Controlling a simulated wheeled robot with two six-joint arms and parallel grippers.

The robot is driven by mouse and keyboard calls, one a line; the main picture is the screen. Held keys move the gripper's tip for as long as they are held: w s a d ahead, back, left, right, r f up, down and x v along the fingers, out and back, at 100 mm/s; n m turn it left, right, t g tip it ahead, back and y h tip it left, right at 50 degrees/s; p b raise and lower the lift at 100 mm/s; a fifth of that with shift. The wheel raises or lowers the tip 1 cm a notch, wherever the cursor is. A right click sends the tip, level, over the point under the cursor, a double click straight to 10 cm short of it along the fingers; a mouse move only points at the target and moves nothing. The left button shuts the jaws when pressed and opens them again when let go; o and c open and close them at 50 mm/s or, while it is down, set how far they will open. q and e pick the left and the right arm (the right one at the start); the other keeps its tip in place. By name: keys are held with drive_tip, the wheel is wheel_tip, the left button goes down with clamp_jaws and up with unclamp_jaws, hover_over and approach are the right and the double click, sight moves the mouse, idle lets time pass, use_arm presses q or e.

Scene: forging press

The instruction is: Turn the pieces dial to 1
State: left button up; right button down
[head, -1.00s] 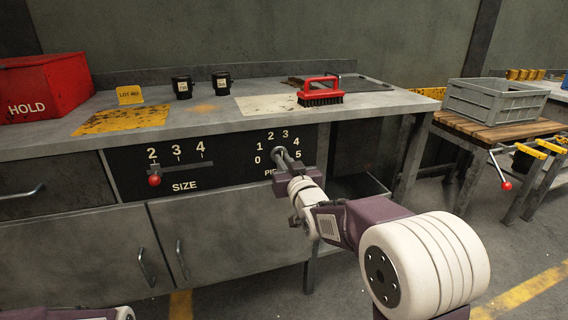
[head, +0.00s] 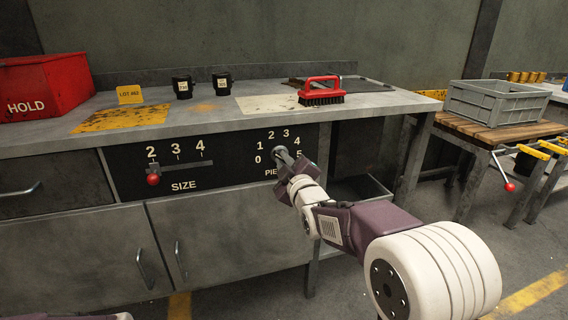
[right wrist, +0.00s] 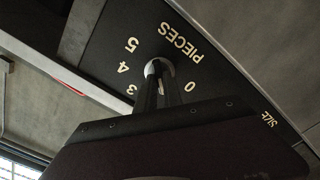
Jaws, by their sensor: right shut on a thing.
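The pieces dial (head: 280,151) is on the black front panel, ringed by the numbers 0 to 5. My right gripper (head: 287,159) is shut on the dial, with its body tilted. In the right wrist view the fingers (right wrist: 156,92) close around the round metal dial (right wrist: 158,67). The numbers 0, 5, 4 and part of 3 show there; 1 and 2 are hidden behind my gripper. The dial's pointer is covered, so its setting cannot be told. My left gripper is out of view.
The size slider with its red knob (head: 153,180) sits left of the dial, under the 2. Above are the bench top (head: 215,121), a red HOLD bin (head: 42,88), two black cups and a red brush (head: 320,90). A grey crate (head: 495,102) stands at right.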

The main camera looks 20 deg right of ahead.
drive_tip(key=shift+n, duration=0.8)
drive_tip(key=shift+f, duration=0.1)
drive_tip(key=c, duration=1.5)
unclamp_jaws()
drive_tip(key=s+p, duration=0.2)
drive_tip(key=s, duration=0.7)
drive_tip(key=shift+d+p, duration=0.15)
drive_tip(key=shift+p, duration=0.25)
